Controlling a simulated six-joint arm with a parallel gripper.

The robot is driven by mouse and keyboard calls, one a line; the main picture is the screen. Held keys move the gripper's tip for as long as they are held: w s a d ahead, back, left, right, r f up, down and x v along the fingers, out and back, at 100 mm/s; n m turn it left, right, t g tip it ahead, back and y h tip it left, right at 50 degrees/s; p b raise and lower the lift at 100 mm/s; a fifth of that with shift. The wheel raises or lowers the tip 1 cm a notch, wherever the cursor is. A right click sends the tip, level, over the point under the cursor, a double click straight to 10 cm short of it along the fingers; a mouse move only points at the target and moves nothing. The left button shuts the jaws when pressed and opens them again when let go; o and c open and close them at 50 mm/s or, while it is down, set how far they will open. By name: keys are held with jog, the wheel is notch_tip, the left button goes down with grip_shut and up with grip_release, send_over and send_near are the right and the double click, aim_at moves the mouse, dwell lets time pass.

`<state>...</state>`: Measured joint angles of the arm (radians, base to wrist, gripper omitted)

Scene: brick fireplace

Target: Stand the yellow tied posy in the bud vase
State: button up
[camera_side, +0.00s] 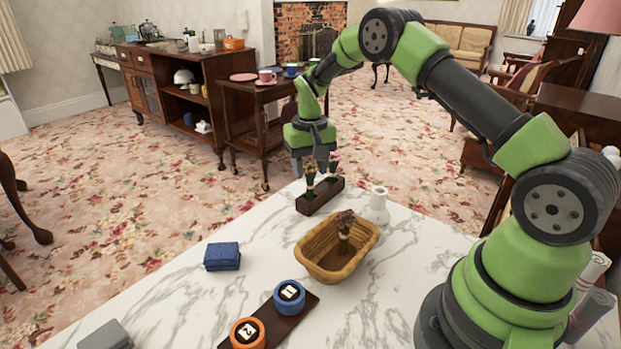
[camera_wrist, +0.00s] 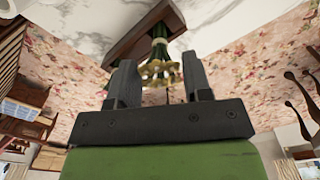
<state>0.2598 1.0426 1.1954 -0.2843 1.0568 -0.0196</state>
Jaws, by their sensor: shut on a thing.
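The yellow tied posy (camera_wrist: 160,66) has pale yellow heads and green stems with a light tie. It shows between the two fingers of my gripper (camera_wrist: 160,82) in the wrist view, its stems toward the dark wooden stand (camera_wrist: 128,38). In the side view my gripper (camera_side: 312,166) points down over the stand (camera_side: 320,197) and is shut on the posy (camera_side: 310,178); its heads are partly hidden by the fingers. I cannot tell whether its stems are clear of the stand. The white bud vase (camera_side: 378,206) stands upright on the marble table, right of the stand.
A reddish posy (camera_side: 333,168) stands in the stand's right end. A wicker basket (camera_side: 322,262) holding a dark posy (camera_side: 345,224) is in front of the vase. A folded blue cloth (camera_side: 222,256) and a board with blue (camera_side: 289,298) and orange (camera_side: 247,334) round items lie nearer.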

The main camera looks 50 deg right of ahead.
jog(key=shift+r, duration=1.05)
jog(key=shift+r, duration=1)
jog(key=s+d+r, duration=0.3)
jog(key=s+r, duration=0.1)
jog(key=s, duration=0.2)
jog(key=s+d+r, duration=0.3)
jog(key=s+r, duration=0.1)
jog(key=s, duration=0.3)
jog(key=shift+s+d+r, duration=0.25)
jog(key=shift+s+r, duration=0.05)
jog(key=shift+r, duration=0.1)
jog(key=shift+f, duration=2.9)
